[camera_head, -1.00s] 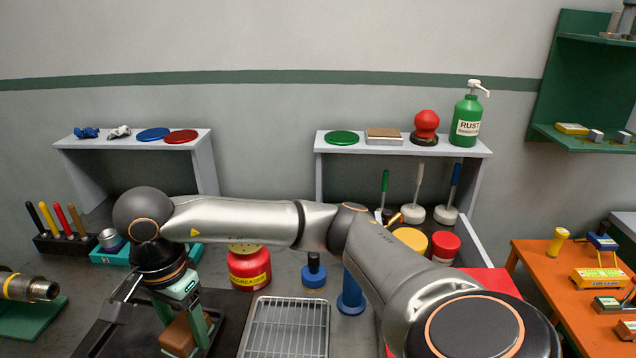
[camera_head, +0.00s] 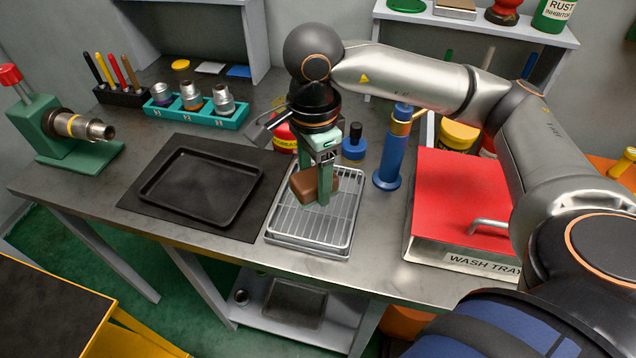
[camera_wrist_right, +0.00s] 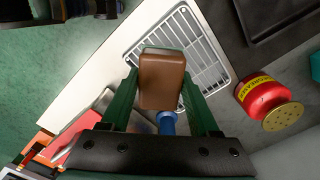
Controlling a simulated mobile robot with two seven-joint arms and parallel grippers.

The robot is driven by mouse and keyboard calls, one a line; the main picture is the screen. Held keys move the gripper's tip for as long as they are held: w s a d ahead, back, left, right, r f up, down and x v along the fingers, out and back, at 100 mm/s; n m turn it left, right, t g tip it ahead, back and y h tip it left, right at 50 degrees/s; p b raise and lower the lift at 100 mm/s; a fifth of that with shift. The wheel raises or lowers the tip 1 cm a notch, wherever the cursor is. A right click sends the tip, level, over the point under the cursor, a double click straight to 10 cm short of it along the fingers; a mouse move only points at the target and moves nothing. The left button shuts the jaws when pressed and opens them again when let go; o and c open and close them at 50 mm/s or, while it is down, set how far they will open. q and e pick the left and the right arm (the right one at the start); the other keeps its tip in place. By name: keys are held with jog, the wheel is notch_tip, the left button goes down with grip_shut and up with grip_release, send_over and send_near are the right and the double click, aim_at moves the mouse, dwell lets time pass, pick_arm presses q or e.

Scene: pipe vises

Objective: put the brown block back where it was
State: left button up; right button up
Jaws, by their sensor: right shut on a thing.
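The brown block (camera_head: 314,185) is held between the green fingers of my right gripper (camera_head: 324,188), which is shut on it. In the head view the block shows over the wire rack tray (camera_head: 338,222); whether it touches the rack I cannot tell. In the right wrist view the brown block (camera_wrist_right: 162,78) sits between the two fingers (camera_wrist_right: 163,95), with the rack (camera_wrist_right: 205,60) behind it. My left gripper is not in view.
A black tray (camera_head: 200,187) on a dark mat lies left of the rack. A blue cylinder (camera_head: 388,165) and a red-lidded wash tray (camera_head: 465,205) stand to the right. A red can (camera_head: 284,138) and a blue-based stamp-like item (camera_head: 354,147) stand behind. A pipe vise (camera_head: 60,130) is far left.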

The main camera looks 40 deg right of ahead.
aim_at(316, 179)
jog(key=w+d+f, duration=0.2)
jog(key=f, duration=0.1)
jog(key=w+f, duration=0.1)
jog(key=f, duration=0.1)
jog(key=shift+w+d+f, duration=0.15)
jog(key=shift+w+d, duration=0.15)
jog(key=shift+d, duration=0.1)
jog(key=f, duration=0.2)
jog(key=f+p, duration=0.1)
jog(key=shift+w+d, duration=0.2)
jog(key=shift+w, duration=0.05)
jog(key=shift+f, duration=0.45)
jog(key=shift+f, duration=0.15)
jog(key=o, duration=1.5)
jog(key=shift+c, duration=0.2)
notch_tip(316, 179, up, 12)
jog(key=shift+r+b, duration=0.2)
jog(key=shift+b, duration=0.25)
